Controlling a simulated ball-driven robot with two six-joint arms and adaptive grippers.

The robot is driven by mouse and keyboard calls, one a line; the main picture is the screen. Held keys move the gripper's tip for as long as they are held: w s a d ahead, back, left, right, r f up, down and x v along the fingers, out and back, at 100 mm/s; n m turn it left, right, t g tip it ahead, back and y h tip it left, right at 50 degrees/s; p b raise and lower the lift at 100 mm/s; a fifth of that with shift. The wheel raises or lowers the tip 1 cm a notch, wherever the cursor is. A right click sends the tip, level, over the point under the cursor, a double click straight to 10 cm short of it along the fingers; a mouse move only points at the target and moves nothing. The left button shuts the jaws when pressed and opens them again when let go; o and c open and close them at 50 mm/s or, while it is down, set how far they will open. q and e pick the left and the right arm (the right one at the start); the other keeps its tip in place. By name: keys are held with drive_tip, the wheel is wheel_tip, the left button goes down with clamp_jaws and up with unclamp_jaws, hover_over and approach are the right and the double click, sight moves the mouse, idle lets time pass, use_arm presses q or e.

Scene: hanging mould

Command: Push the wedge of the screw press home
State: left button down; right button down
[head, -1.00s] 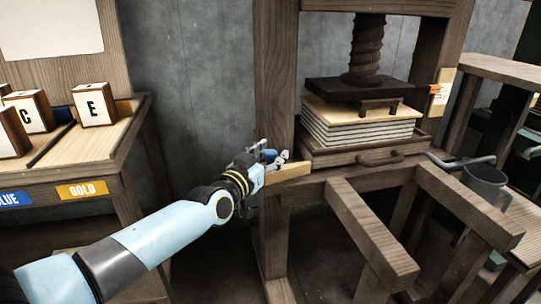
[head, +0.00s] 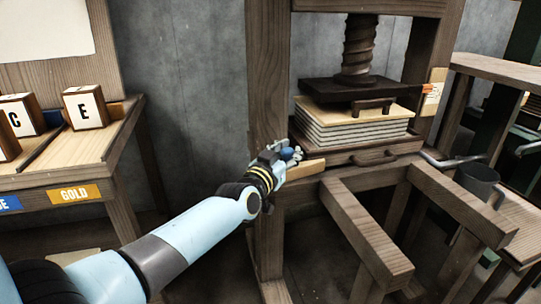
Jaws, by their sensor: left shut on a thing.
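The screw press has a dark timber frame, a thick wooden screw (head: 359,50) and a dark pressing plate (head: 355,90) over a stack of pale boards (head: 352,124). The stack rests on a wooden drawer-like bed (head: 345,158) with a handle. The wedge (head: 309,168) is a pale wooden bar at the bed's front left corner, beside the left post. My left gripper (head: 293,154) is shut on the wedge's near end, which the fingers partly hide. I cannot tell how deep the wedge sits. My right gripper is not in view.
The left post (head: 266,120) stands close to my left arm. Two timber beams (head: 365,235) project forward below the bed. A grey metal can (head: 478,180) stands at the right. A bench (head: 75,165) with lettered blocks (head: 84,107) is at the left.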

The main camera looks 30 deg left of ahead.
use_arm(q)
drive_tip(key=shift+w+d+f, duration=0.1)
drive_tip(key=shift+w+d, duration=0.15)
drive_tip(key=shift+d, duration=0.05)
drive_tip(key=c, duration=1)
unclamp_jaws()
drive_tip(key=shift+d, duration=0.1)
drive_tip(key=shift+o, duration=0.2)
drive_tip(key=shift+s, duration=0.15)
drive_tip(key=s, duration=1.1)
drive_tip(key=shift+s+d, duration=0.4)
drive_tip(key=shift+d, duration=0.05)
